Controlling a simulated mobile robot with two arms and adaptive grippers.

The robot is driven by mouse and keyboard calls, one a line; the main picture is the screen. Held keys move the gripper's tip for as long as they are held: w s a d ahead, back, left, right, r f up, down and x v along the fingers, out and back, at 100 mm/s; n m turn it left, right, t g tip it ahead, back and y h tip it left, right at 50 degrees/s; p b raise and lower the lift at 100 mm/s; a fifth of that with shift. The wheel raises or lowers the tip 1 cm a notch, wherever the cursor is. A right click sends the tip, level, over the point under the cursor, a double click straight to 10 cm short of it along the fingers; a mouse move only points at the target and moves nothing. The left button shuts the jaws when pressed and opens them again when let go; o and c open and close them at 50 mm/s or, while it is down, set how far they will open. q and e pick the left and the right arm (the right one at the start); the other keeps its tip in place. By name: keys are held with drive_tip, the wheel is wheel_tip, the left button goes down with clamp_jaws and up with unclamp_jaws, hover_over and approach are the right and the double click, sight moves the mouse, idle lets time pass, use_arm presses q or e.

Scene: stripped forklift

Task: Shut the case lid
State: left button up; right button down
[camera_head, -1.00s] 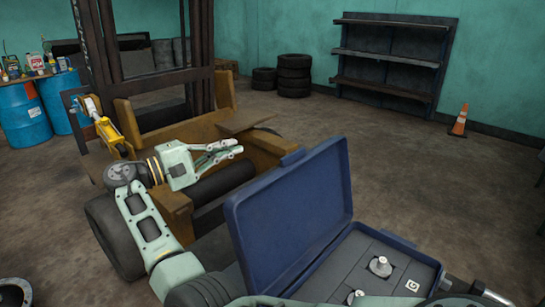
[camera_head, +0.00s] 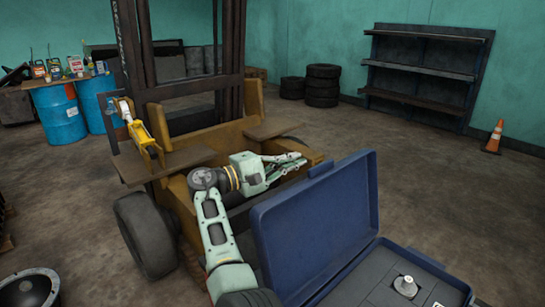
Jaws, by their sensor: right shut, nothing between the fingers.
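The blue case (camera_head: 420,262) is open at the bottom right. Its blue lid (camera_head: 322,225) stands up, tilted back from the base. Grey foam (camera_head: 375,285) in the base holds a round metal part with a knob (camera_head: 405,286). The front of the case is cut off by the frame edge. My right gripper (camera_head: 299,160) is shut and empty. It is behind and left of the lid's top edge in the picture, in front of the forklift body, and appears apart from the lid. My left gripper is not in view.
The stripped yellow forklift (camera_head: 200,190) stands behind and left of the case, with a black wheel (camera_head: 146,233) and a yellow clamp-like tool (camera_head: 140,130) on it. Blue drums (camera_head: 59,113), tyres (camera_head: 322,88), shelves (camera_head: 425,75) and a cone (camera_head: 493,138) stand farther back. Floor at right is clear.

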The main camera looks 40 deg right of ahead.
drive_tip(key=s+p, duration=0.1)
drive_tip(key=s, duration=0.1)
drive_tip(key=s+r+p, duration=0.1)
drive_tip(key=shift+s, duration=0.4)
